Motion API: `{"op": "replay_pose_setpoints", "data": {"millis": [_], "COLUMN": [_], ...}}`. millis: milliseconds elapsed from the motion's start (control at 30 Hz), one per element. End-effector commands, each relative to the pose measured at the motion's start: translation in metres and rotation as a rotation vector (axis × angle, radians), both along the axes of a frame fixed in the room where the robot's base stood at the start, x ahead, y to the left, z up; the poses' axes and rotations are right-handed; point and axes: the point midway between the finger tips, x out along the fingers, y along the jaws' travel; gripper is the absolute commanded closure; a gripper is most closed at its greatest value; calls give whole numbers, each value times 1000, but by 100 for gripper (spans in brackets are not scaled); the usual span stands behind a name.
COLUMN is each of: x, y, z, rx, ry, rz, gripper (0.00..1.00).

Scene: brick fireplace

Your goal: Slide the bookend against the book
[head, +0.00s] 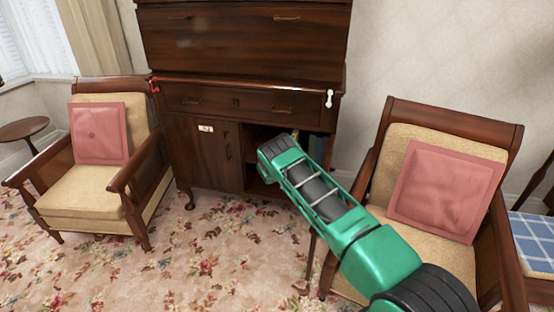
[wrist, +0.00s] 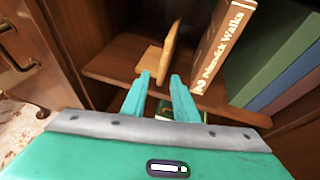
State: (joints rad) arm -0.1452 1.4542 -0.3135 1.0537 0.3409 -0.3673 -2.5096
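In the wrist view the wooden bookend (wrist: 158,60), light brown with an upright plate and a flat foot, stands on the cabinet shelf (wrist: 112,68). The brown book (wrist: 222,45), with "Walks" readable in white on its spine, stands to its right, with a gap between them. My gripper (wrist: 160,84) is in front of the bookend and the gap, its two green fingers apart and nothing between them. In the head view my green arm reaches to the cabinet opening; my fingertips and the bookend are hidden there.
Green (wrist: 268,55) and blue (wrist: 291,82) books stand right of the brown book. The cabinet door (wrist: 30,45) is at the left. A lower compartment shows below the shelf. Armchairs (head: 95,180) (head: 455,185) stand on both sides of the dark cabinet (head: 240,50).

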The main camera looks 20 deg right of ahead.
Motion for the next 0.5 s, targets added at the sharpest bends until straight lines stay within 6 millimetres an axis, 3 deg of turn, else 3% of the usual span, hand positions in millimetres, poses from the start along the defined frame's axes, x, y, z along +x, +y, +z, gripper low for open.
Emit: {"op": "replay_pose_setpoints", "data": {"millis": [500], "x": [39], "y": [-15], "z": [-19], "rx": [1], "ry": [0], "rz": [0], "gripper": [73]}}
